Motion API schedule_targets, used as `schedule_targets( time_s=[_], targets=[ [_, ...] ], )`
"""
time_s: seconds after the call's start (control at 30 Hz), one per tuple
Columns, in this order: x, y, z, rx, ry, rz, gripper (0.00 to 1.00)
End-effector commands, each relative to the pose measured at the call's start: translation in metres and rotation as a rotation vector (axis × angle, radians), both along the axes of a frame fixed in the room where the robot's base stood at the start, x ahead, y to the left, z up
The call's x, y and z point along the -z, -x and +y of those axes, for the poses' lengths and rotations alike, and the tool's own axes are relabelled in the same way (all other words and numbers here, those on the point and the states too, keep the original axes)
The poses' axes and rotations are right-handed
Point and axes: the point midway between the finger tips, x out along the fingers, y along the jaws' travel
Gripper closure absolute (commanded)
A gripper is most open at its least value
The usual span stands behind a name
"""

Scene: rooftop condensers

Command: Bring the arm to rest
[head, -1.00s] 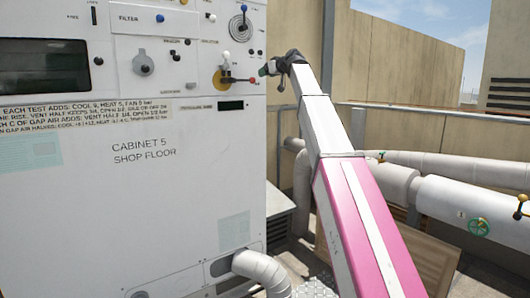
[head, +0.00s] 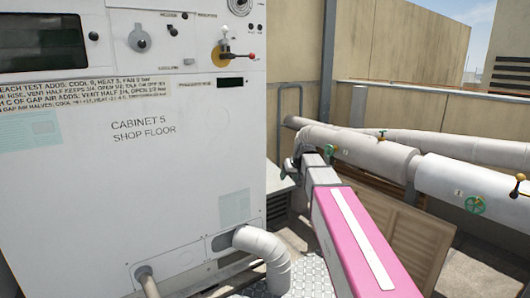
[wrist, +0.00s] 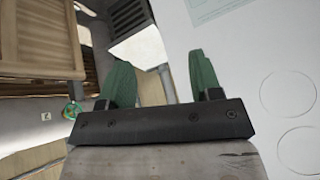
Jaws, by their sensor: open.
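My arm, with a pink and white link, reaches forward in the head view. My gripper (head: 301,152) is at its far end, to the right of the white cabinet's edge and below its knobs. In the wrist view my gripper (wrist: 155,78) shows two green fingers spread apart with nothing between them. The white cabinet (head: 130,190), marked "CABINET 5 SHOP FLOOR", stands at the left. Its side fills the right of the wrist view. The head view shows the fingertips too small to make out.
A red-tipped lever (head: 249,56) juts from the cabinet front. White insulated pipes (head: 365,150) with valve handles run at the right. A wooden slatted panel (head: 405,235) stands below them. A curved duct (head: 265,250) leaves the cabinet's foot.

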Motion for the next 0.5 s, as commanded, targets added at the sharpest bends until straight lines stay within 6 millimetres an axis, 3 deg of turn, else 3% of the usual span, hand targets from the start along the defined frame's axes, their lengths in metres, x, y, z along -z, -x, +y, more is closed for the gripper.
schedule_targets(
  time_s=[0.03, 0.2, 0.5],
  targets=[
    [0.024, 0.023, -0.006, 0.017, 0.014, 0.038, 0.42],
    [0.091, 0.081, -0.024, 0.076, 0.064, 0.159, 0.42],
    [0.185, 0.194, -0.055, 0.178, 0.165, 0.361, 0.42]
  ],
)
